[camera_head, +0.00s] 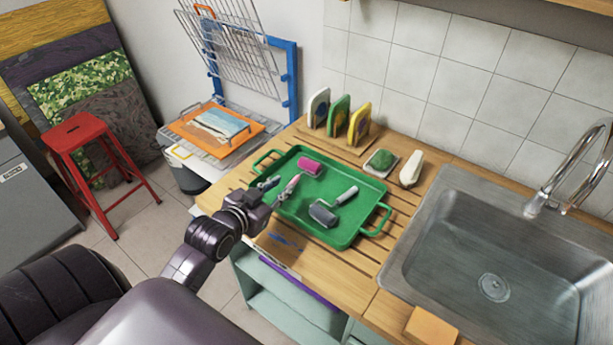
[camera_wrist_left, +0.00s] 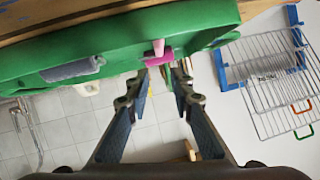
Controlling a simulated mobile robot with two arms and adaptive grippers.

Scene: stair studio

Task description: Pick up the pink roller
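The pink roller lies in the green tray (camera_head: 347,237). Its magenta sleeve (camera_head: 310,166) points to the back and its pale pink handle (camera_head: 292,187) to the front left. My left gripper (camera_head: 279,188) is open at the tray's left side, close to the handle. In the left wrist view the pink roller (camera_wrist_left: 160,56) shows ahead, near the gap between the spread fingertips (camera_wrist_left: 162,76). Nothing is held. I cannot tell whether a finger touches the handle. My right gripper is not in view.
A grey roller (camera_head: 323,214) lies in the same tray, right of the pink one. Coloured upright pieces (camera_head: 338,116) stand behind the tray. A small dish with a green sponge (camera_head: 382,159) and a white bottle (camera_head: 411,169) are near the sink (camera_head: 495,250).

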